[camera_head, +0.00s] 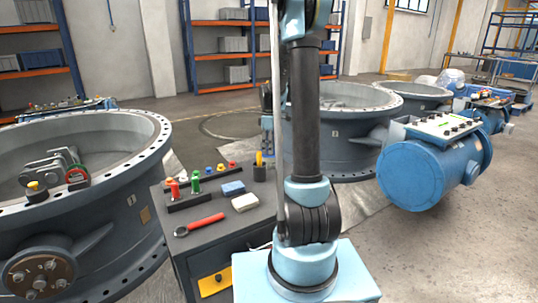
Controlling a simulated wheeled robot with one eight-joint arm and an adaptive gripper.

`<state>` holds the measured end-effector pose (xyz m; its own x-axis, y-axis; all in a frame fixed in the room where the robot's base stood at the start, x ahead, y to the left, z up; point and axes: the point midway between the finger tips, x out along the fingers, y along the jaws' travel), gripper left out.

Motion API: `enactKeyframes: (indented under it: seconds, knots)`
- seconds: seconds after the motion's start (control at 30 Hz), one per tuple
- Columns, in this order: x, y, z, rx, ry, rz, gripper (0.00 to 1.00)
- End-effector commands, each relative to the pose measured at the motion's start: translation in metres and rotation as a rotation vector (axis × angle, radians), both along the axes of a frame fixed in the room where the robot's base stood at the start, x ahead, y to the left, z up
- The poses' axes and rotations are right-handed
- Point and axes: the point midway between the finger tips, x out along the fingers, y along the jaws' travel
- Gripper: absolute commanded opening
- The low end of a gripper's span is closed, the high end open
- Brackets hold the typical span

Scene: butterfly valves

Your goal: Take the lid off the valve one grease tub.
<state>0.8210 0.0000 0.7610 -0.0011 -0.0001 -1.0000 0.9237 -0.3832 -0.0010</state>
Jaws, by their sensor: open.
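A small dark tub (37,194) with a yellow piece on top sits at the near left rim of the large left valve (120,190). It looks like the grease tub, but no label is readable. I cannot tell whether the yellow piece is its lid or a knob on the lid. My arm rises in the middle of the view and leaves it at the top. My gripper cannot be made out in this view. The tub stands well to the left of my arm, with nothing touching it from above.
A dark tool cart (222,225) stands between the left valve and my arm, with a red wrench (200,224), bottles, a blue block (233,188) and a black cup (260,173). A metal clamp-like part (62,165) lies near the tub.

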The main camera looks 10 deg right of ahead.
Motion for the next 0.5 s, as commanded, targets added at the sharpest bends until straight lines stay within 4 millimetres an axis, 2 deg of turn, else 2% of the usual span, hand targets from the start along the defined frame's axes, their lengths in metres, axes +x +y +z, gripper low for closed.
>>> enactKeyframes:
  seconds: [0.1,0.13,0.27,0.3,0.5]
  knots:
    - [0.0,0.0001,0.0002,0.0,0.0,0.0,0.47]
    - [0.0,0.0001,0.0002,0.0,0.0,0.0,0.43]
    - [0.0,0.0001,0.0004,0.0,0.0,0.0,0.14]
    - [0.0002,0.0001,0.0004,0.0,0.0,0.0,0.1]
    - [0.0003,0.0001,0.0005,0.0,0.0,0.0,0.1]
